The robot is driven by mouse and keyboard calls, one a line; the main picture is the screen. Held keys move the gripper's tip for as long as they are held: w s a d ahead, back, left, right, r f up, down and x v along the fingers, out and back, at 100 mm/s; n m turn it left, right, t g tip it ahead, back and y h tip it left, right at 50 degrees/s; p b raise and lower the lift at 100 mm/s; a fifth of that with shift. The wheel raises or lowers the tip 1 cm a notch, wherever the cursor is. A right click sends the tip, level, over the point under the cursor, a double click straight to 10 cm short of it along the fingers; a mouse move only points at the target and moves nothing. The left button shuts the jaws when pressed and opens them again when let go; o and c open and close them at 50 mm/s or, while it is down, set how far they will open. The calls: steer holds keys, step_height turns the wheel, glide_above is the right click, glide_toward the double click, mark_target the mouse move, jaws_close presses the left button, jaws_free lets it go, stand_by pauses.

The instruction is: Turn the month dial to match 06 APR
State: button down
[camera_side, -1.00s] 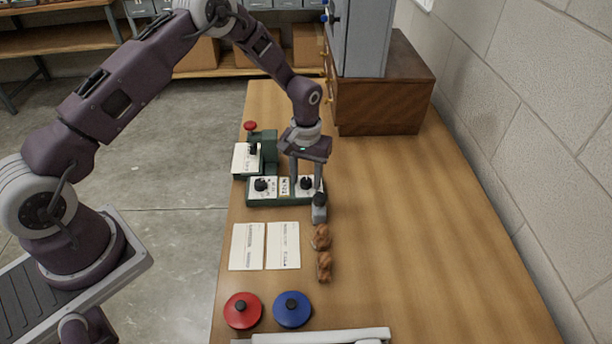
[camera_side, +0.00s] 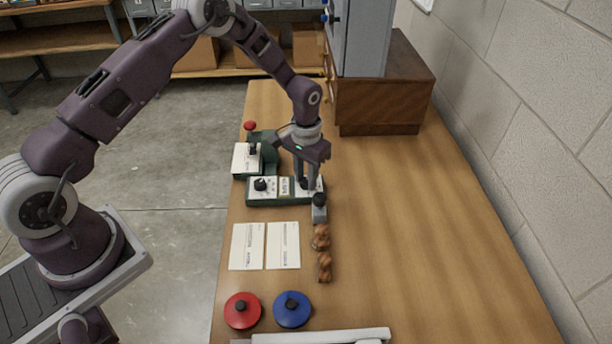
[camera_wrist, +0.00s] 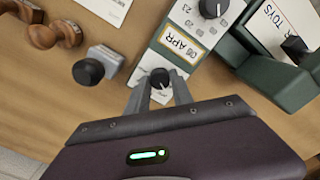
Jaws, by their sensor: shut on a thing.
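The dial box (camera_side: 285,203) is a low green block with white faces on the table. It carries a left black dial (camera_side: 261,184) and a right black dial, largely hidden by my gripper in the side view. In the wrist view the other dial (camera_wrist: 211,8) has numbers around it, and the label between the dials (camera_wrist: 180,45) reads "06 APR". My gripper (camera_wrist: 160,84) points down and is shut on the month dial (camera_wrist: 159,77), with one finger on each side of it. It also shows in the side view (camera_side: 309,184). The dial's pointer setting is not readable.
A black-topped grey stamp (camera_side: 319,208) stands close to the box's right end. Wooden-handled stamps (camera_side: 322,238), two paper cards (camera_side: 248,247) and red (camera_side: 242,310) and blue (camera_side: 292,309) round lidded pots lie nearer. A green device (camera_side: 262,150) stands behind. The table's right side is clear.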

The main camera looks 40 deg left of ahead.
mark_target(306, 181)
steer(key=shift+m, duration=1.8)
steer(key=c, duration=1.1)
jaws_free()
step_height(306, 181, up, 7)
steer(key=shift+r, duration=0.1)
